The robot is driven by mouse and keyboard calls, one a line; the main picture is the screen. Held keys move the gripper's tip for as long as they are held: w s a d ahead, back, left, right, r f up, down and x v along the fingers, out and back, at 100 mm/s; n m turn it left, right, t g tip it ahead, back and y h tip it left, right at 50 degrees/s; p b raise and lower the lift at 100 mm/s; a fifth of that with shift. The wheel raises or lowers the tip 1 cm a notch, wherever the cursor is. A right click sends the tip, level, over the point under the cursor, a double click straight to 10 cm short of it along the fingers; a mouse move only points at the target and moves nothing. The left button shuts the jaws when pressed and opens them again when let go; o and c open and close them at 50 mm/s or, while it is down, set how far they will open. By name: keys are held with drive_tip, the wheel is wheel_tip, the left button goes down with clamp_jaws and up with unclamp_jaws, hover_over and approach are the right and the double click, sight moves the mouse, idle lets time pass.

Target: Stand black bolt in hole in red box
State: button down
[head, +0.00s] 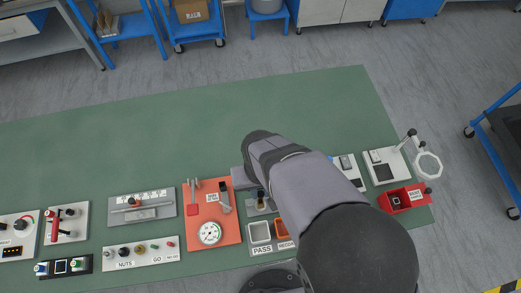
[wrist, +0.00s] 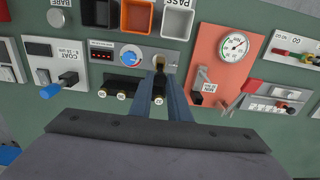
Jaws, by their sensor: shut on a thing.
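The red box (head: 412,202) stands at the right end of the green table in the head view, with a dark square opening in its top and a white label. My gripper (wrist: 163,72) shows in the wrist view, its two fingers close together beside the grey panel with the blue dial. It is shut on a small dark piece that looks like the black bolt (wrist: 158,90); the fingers partly hide it and its lower end is hard to make out. The red box's hole is not clear in the wrist view.
An orange plate with a gauge (head: 209,233) is left of my arm. Open bins (head: 260,232) stand near the front edge. A magnifier ring (head: 429,165) stands behind the red box. The table's back half is clear.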

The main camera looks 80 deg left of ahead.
drive_tip(key=w+d+r+m, duration=0.1)
drive_tip(key=w+m, duration=0.3)
drive_tip(key=w, duration=1)
drive_tip(key=w+d+r+m+p, duration=0.1)
drive_tip(key=w+d+m, duration=0.3)
drive_tip(key=w, duration=1)
drive_tip(key=w+d+r+m+p, duration=0.1)
drive_tip(key=w+d+m, duration=0.2)
drive_tip(key=w, duration=1)
drive_tip(key=shift+w+r+m, duration=0.4)
drive_tip(key=shift+m, duration=0.1)
drive_tip(key=shift+d+f, duration=0.1)
drive_tip(key=shift+f+b, duration=2.1)
drive_tip(key=shift+f, duration=0.75)
drive_tip(key=shift+f+b, duration=0.9)
drive_tip(key=shift+f, duration=0.9)
